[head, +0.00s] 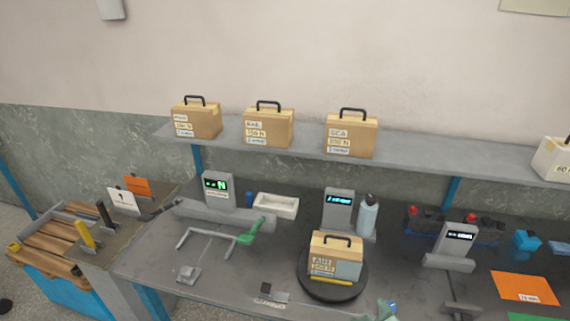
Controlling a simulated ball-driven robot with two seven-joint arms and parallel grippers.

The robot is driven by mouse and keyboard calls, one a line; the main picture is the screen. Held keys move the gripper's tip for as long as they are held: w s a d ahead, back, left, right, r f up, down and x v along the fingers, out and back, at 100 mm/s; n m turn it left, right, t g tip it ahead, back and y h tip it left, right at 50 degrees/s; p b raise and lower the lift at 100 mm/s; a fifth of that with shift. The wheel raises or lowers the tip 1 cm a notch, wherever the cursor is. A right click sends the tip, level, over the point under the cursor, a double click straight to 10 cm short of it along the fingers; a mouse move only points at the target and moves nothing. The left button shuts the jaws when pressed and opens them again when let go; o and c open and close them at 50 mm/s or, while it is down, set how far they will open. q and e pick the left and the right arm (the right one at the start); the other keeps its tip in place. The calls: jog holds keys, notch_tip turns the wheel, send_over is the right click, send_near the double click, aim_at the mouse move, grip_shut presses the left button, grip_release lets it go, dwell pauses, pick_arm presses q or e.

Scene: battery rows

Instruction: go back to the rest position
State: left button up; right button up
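Neither of my grippers can be made out in the head view, and no arm of mine is clearly seen. A cardboard box with a black handle (335,262) stands upright on a round black turntable (333,290) on the grey workbench (220,272). A yellow strip lies at the box's front foot. A small green and blue item (386,310) is cut off by the bottom edge, and I cannot tell what it is.
Three handled boxes (195,118), (268,127), (351,135) stand on the shelf (235,143). Displays (217,190), (339,208), (458,240), a white tray (276,205), a bottle (368,215) and an orange sheet (525,287) crowd the bench.

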jog(key=s+d+r+g+h, duration=0.3)
jog(key=s+d+r+g, duration=0.1)
jog(key=s+d, duration=0.85)
jog(key=s+a+f+g+y+b, duration=0.1)
jog(key=a+f+g+y+b, duration=0.2)
jog(key=f, duration=1.3)
jog(key=s+a+f+b, duration=0.2)
jog(key=f+b, duration=0.2)
jog(key=f, duration=1.1)
jog(key=s+f+m+g+y+b, duration=0.1)
jog(key=s+f+b, duration=0.2)
jog(key=s+f, duration=0.7)
jog(key=s+f+m+g+b, duration=0.2)
jog(key=s+f+b, duration=0.2)
jog(key=s+f, duration=0.7)
notch_tip(320, 180, down, 5)
jog(key=shift+s+a+f+m+y, duration=0.1)
jog(key=shift+s+a+m+y, duration=0.1)
jog(key=shift+m+y, duration=0.15)
